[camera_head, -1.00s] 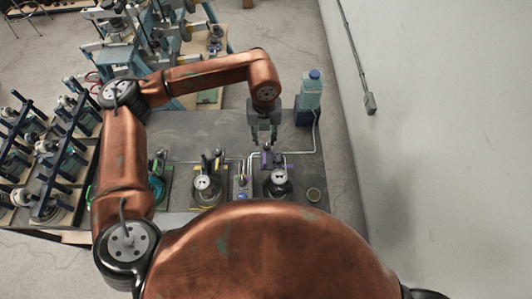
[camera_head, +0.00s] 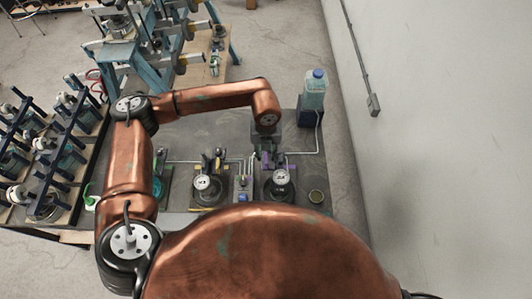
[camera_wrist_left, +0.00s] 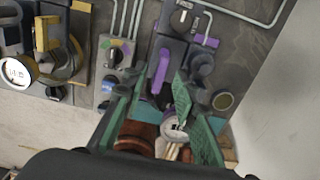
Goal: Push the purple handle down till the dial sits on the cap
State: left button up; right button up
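The purple handle (camera_wrist_left: 161,72) stands out in the left wrist view, between the open fingers of my left gripper (camera_wrist_left: 160,84). In the head view, my left gripper (camera_head: 267,149) points down over the rear of the right-hand press, hiding most of the handle. I cannot tell whether the fingers touch it. The white dial (camera_head: 280,177) sits at the front of that press, above a dark round part. The dial also shows between the fingers in the wrist view (camera_wrist_left: 174,129), partly covered. The cap is not clearly visible, nor is any gap under the dial. My right gripper is out of view.
A similar press with a yellow handle and its own dial (camera_head: 202,182) stands to the left. A small control box (camera_head: 243,186) sits between the presses. A bottle with a blue cap (camera_head: 314,90) stands at the back right. A small round dish (camera_head: 316,196) lies right of the press.

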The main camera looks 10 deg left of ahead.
pick_arm(q)
jog(key=shift+f, duration=0.3)
grip_shut()
dwell(0.6)
